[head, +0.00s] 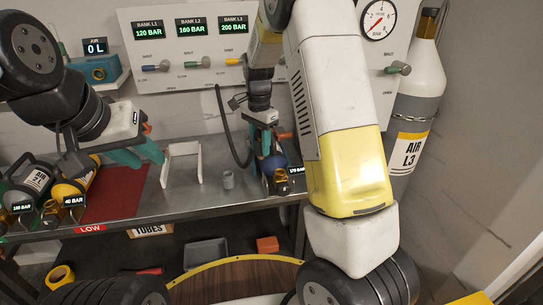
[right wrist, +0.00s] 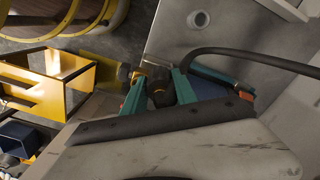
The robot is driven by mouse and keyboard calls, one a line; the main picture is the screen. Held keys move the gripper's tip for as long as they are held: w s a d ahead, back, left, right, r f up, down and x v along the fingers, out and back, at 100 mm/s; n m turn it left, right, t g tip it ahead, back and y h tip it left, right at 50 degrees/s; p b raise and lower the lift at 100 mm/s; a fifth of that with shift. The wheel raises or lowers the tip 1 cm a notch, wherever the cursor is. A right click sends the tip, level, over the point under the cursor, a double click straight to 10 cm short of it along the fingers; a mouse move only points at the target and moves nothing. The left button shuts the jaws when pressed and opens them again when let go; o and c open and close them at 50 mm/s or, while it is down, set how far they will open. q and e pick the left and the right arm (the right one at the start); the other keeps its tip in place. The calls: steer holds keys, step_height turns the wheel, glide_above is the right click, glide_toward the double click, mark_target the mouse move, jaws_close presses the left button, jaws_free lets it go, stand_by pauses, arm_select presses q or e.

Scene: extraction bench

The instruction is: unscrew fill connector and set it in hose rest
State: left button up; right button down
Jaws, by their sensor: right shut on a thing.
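My right gripper (head: 268,128) reaches down to a blue cylinder (head: 272,166) with a brass valve (head: 283,182), near the bench's right end. In the right wrist view its teal fingers (right wrist: 160,92) are shut on a dark round fitting, which looks like the fill connector (right wrist: 159,97). A black hose (head: 227,130) loops down to that spot. Whether the connector's thread is engaged is hidden. A small grey cup (head: 228,180), possibly the hose rest, stands left of the cylinder and is empty. My left gripper (head: 138,157) is open and empty above the bench at left.
A white bracket (head: 181,166) stands left of the cup. Yellow and grey cylinders (head: 75,188) lie at far left by a red mat (head: 112,195). The gauge panel (head: 200,80) stands behind, with a tall AIR L3 cylinder (head: 410,135) at right. Bare bench lies around the cup.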

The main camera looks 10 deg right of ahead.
steer(key=w+a+f, duration=0.2)
steer(key=a, duration=0.3)
steer(key=w+a+f, duration=0.1)
steer(key=w+a, duration=0.2)
steer(key=a, duration=0.3)
steer(key=shift+a+f+m, duration=0.2)
steer(key=shift+f+m, duration=0.1)
steer(key=shift+f, duration=0.1)
stand_by(0.4)
steer(key=shift+f, duration=1)
steer(key=shift+f, duration=2.15)
stand_by(0.4)
steer(key=c, duration=0.9)
jaws_free()
